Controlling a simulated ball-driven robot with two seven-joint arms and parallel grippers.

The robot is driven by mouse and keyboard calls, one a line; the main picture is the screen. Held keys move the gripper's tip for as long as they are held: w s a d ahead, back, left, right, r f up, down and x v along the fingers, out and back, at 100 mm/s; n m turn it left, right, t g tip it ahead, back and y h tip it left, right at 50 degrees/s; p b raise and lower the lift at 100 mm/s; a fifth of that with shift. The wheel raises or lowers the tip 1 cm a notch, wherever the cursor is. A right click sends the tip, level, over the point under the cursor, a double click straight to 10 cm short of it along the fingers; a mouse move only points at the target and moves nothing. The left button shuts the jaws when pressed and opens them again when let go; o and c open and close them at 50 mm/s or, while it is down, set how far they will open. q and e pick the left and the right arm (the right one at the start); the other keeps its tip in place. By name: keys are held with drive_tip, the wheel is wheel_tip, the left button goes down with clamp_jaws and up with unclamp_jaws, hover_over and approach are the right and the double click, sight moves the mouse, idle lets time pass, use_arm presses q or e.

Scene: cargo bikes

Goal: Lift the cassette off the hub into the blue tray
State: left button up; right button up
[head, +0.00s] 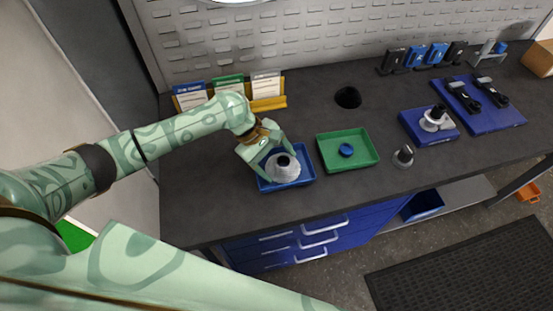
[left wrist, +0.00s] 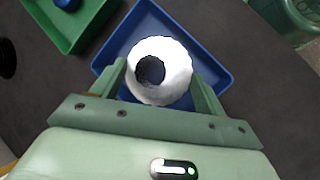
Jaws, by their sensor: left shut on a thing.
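The cassette (head: 284,174) is a silver-white, ridged cone of rings with a dark centre hole. It is within the outline of the small blue tray (head: 306,183). My left gripper (head: 280,158) is shut on the cassette from above. In the left wrist view the cassette (left wrist: 176,78) sits between the two fingers, with the blue tray (left wrist: 140,22) around it. I cannot tell whether it touches the tray floor. A silver part with a dark top, apparently the hub (head: 434,122), is on a blue pad to the right. My right gripper is not in view.
A green tray (head: 331,162) holding a blue round piece (head: 346,150) stands just right of the blue tray. A small grey cylindrical part (head: 403,156) stands farther right. A card holder (head: 268,103) is behind. A blue mat (head: 500,118) carries black tools.

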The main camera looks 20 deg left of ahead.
use_arm(q)
drive_tip(key=shift+f, duration=0.1)
drive_tip(key=o, duration=1.3)
drive_tip(key=shift+o, duration=0.9)
drive_tip(key=shift+s+f, duration=0.1)
drive_tip(key=p+v, duration=0.5)
drive_tip(key=v, duration=1.1)
drive_tip(key=shift+r, duration=0.35)
